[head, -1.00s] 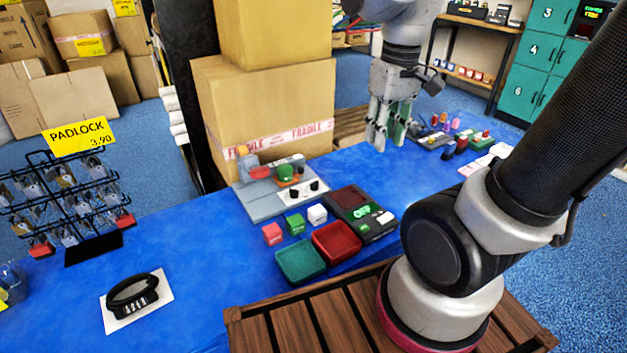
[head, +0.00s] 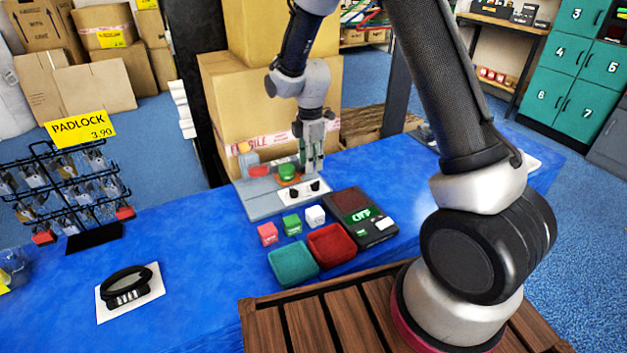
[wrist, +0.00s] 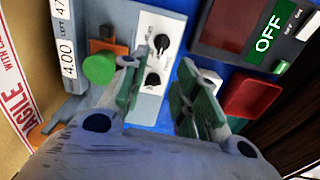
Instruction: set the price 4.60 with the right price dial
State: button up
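The price device (head: 265,206) stands at the back of the blue table. Its white panel (wrist: 148,100) bears two black dials. The right price dial (head: 315,186) is the upper dial (wrist: 161,43) in the wrist view; the left dial (head: 293,192) is the lower one (wrist: 153,80). My gripper (head: 314,168) points down above the panel, near the right dial. In the wrist view its fingers (wrist: 160,72) are apart with nothing between them.
A green button (wrist: 99,68) sits beside the panel. Stacked cartons (head: 225,105) rise close behind.

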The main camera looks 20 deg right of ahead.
aim_at(315, 185)
jog(key=shift+f+n, duration=0.4)
jog(key=shift+f, duration=0.1)
notch_tip(315, 185, down, 7)
jog(key=shift+r, duration=0.1)
grip_shut()
